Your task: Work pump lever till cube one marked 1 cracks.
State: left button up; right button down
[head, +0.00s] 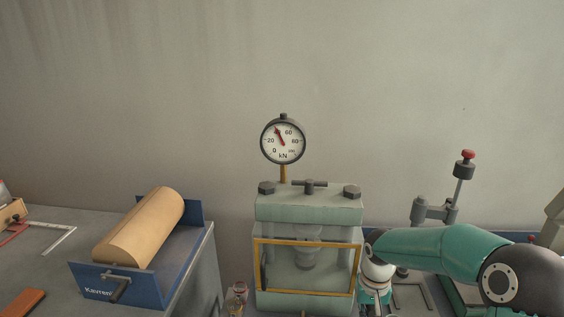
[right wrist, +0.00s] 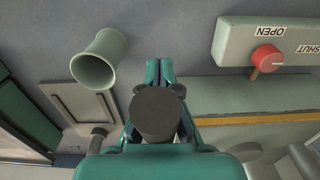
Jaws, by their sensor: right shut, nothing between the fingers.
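The pump lever (head: 459,187) stands nearly upright with a red knob on top, right of the press (head: 309,212). The gauge (head: 283,141) in kN has a red needle pointing up and left, near 40. The press chamber has a yellow-framed guard (head: 256,268) across its front; I cannot make out cube one or its mark behind it. My right gripper (right wrist: 160,66) is shut and empty, low beside the press, mostly hidden by my arm in the head view. A dark round-ended cylinder (right wrist: 157,112) covers part of it in the right wrist view. My left gripper is out of view.
A red valve knob (right wrist: 266,57) sits by OPEN and SHUT labels; its pale mark points toward SHUT. A pale green tube (right wrist: 98,60) is left of my right gripper. A brown roll (head: 141,228) in a blue holder (head: 115,284) stands on the left bench.

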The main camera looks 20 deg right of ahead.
jog(key=f, duration=0.3)
jog(key=shift+s+a, duration=0.25)
jog(key=shift+s, duration=0.05)
jog(key=shift+f, duration=1.2)
jog(key=r, duration=0.3)
jog(key=w+d+r, duration=0.1)
jog(key=r, duration=0.1)
jog(key=w+r, duration=0.1)
jog(key=r, duration=0.2)
jog(key=shift+d+r, duration=0.15)
jog(key=shift+r, duration=0.15)
jog(key=c, duration=1.8)
grip_release()
jog(key=shift+c, duration=0.2)
jog(key=o, duration=0.5)
jog(key=shift+o, duration=0.2)
